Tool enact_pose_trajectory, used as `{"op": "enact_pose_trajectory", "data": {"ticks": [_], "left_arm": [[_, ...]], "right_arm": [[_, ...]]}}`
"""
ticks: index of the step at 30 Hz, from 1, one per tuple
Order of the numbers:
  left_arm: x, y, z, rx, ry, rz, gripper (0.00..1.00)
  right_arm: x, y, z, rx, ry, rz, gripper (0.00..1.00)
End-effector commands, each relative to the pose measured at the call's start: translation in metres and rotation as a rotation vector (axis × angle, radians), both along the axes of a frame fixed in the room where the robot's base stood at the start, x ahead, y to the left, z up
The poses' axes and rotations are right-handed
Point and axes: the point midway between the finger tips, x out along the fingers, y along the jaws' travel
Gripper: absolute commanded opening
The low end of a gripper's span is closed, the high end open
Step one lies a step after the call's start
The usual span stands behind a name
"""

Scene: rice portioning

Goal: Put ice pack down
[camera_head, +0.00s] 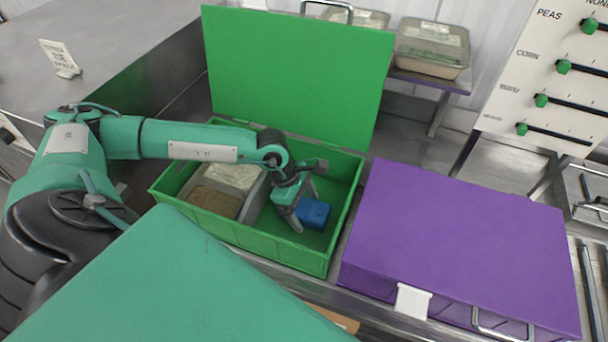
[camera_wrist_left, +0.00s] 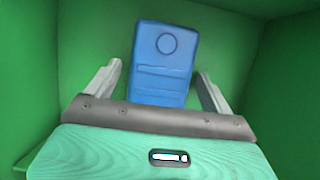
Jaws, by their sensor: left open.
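The blue ice pack (camera_head: 313,213) lies inside the open green box (camera_head: 262,246), in its right-hand part, near the right wall. My left gripper (camera_head: 305,208) reaches down into the box just left of the ice pack. In the left wrist view the ice pack (camera_wrist_left: 164,62) lies between the two spread fingers of my left gripper (camera_wrist_left: 160,85), with gaps on both sides. The fingers are open. My right gripper is not in view.
Two food trays, one pale (camera_head: 233,177) and one brown (camera_head: 214,202), fill the box's left side. The green lid (camera_head: 295,70) stands open behind. A closed purple box (camera_head: 455,245) stands close on the right. A panel with green sliders (camera_head: 550,80) is at upper right.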

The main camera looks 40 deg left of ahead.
Motion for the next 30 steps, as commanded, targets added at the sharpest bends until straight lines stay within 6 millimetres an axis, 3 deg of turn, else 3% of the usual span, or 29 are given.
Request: {"op": "enact_pose_trajectory", "data": {"ticks": [15,21,30], "left_arm": [[-0.009,0.038,0.096,0.002,0.000,0.001,0.85],[-0.011,0.044,0.110,0.001,0.001,0.001,0.85],[-0.011,0.045,0.112,0.000,0.000,0.000,0.85]], "right_arm": [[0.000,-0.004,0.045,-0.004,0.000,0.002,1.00],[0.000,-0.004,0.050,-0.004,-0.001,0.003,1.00],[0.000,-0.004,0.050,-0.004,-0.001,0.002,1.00]]}}
